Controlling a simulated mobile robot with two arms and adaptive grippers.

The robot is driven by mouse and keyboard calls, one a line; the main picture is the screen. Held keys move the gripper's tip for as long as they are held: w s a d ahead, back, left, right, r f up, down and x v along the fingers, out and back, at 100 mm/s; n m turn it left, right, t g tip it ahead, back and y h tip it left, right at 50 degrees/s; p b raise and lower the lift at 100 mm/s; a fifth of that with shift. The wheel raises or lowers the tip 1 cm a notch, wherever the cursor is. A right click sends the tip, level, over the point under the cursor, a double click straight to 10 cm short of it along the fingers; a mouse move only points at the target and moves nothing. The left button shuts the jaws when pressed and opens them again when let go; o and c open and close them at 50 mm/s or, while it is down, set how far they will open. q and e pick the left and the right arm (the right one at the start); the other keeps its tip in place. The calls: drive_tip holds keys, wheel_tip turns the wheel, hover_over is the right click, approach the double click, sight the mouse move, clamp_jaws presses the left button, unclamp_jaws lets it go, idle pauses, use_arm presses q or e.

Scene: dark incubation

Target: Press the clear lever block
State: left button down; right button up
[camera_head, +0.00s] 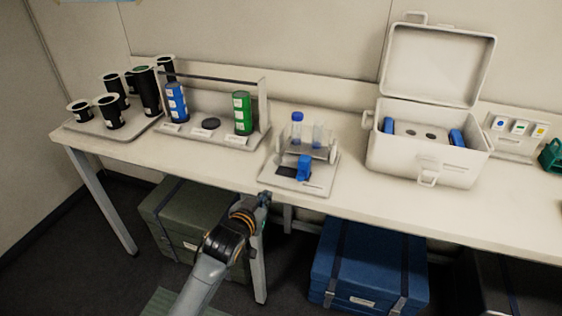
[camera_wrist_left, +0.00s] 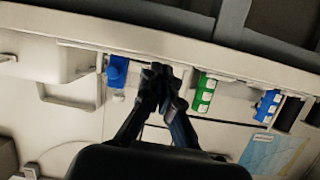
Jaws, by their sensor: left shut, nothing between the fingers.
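A small grey stand (camera_head: 318,187) sits near the table's front edge and holds two clear tubes, one with a blue cap (camera_head: 297,118). A blue block (camera_head: 304,168) is at the stand's front, beside a dark pad (camera_head: 286,171); it looks like the lever block, but I cannot read a label. In the left wrist view, a blue block (camera_wrist_left: 117,70) shows left of my fingers, apart from them. My left gripper (camera_head: 265,197) is shut and empty, at the table's front edge just left of the stand. Its closed fingers (camera_wrist_left: 161,82) show in the left wrist view. My right gripper is not in view.
A rack with a blue canister (camera_head: 176,103) and a green canister (camera_head: 242,113) stands left of the stand. Black cups (camera_head: 110,110) are at far left. An open white case (camera_head: 420,152) stands right. Trunks (camera_head: 368,265) lie under the table (camera_head: 225,170).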

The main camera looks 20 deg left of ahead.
use_arm(q)
wheel_tip(320, 180, up, 14)
drive_tip(key=s+t, duration=0.1)
drive_tip(key=t, duration=0.1)
drive_tip(key=shift+d+f+t+b, duration=0.2)
drive_tip(key=shift+d+t+b, duration=0.2)
drive_tip(key=shift+w, duration=0.1)
drive_tip(key=p, duration=0.2)
hover_over(278, 159)
drive_tip(key=w, duration=0.1)
drive_tip(key=shift+w+d+f, duration=0.1)
drive_tip(key=shift+f, duration=0.3)
drive_tip(key=f, duration=0.1)
drive_tip(key=s+f, duration=0.1)
drive_tip(key=shift+s+f, duration=0.1)
drive_tip(key=shift+f, duration=0.25)
drive_tip(key=shift+s+a+f, duration=0.2)
drive_tip(key=shift+s+f, duration=0.15)
drive_tip(key=shift+f, duration=0.25)
